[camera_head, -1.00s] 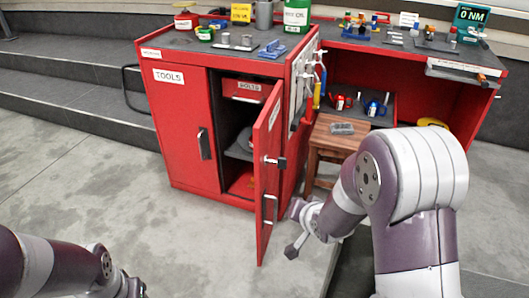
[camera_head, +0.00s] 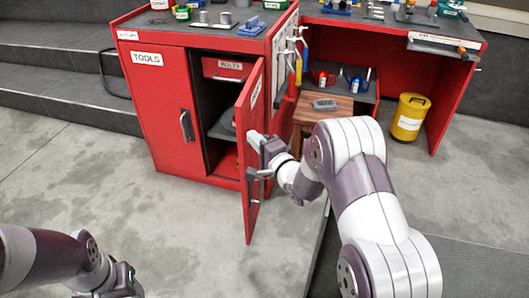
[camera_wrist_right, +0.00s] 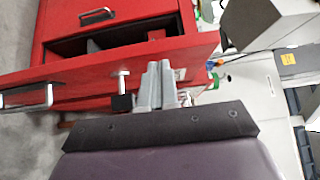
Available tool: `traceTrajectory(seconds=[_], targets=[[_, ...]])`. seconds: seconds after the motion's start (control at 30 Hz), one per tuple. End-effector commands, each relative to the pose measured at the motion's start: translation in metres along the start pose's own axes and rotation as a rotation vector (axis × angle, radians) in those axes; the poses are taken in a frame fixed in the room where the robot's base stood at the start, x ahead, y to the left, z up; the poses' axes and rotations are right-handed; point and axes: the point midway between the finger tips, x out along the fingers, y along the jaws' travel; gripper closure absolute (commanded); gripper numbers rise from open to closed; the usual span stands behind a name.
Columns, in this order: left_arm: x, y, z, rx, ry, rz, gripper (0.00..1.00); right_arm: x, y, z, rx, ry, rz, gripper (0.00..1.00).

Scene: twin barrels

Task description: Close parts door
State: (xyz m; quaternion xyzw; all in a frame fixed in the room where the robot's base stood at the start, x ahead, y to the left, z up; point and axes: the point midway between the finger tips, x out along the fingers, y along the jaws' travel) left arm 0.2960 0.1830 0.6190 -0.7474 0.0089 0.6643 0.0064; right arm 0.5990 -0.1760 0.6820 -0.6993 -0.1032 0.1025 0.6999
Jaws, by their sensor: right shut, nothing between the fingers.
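The red parts door (camera_head: 254,195) stands open on the right half of the red cabinet (camera_head: 165,115), swung out toward me; the label on its outer face is too oblique to read. Its outer face also shows in the right wrist view (camera_wrist_right: 85,88), with a silver handle (camera_wrist_right: 28,98). My right gripper (camera_head: 258,158) is shut and empty at the door's outer side, by the handle and latch. In the right wrist view its fingers (camera_wrist_right: 160,84) overlap the door; contact cannot be told. My left gripper (camera_head: 122,282) is low at the left, away from the cabinet, its jaws unclear.
Behind the open door are a bolts drawer (camera_head: 227,68) and shelves. The tools door (camera_head: 158,105) is shut. Right of the door stand a wooden stool (camera_head: 305,112) and a yellow bin (camera_head: 409,117). Tools hang on the cabinet's side panel. The floor in front is clear.

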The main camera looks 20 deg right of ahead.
Motion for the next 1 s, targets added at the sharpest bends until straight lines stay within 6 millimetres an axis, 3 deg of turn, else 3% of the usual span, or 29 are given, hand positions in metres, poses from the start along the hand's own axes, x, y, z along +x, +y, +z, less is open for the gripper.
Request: traceTrajectory(seconds=[0.2,0.67,1.0], targets=[[0.007,0.0,0.001,0.0,0.0,0.0,0.41,0.019,0.001,0.0,0.0,-0.001,0.001,1.0],[0.007,0.0,0.001,0.0,0.0,0.0,0.41,0.022,0.0,0.003,-0.001,0.009,0.001,1.0],[0.018,0.0,0.002,0.0,0.0,0.0,0.41,0.052,0.002,0.039,0.0,0.16,0.0,1.0]])
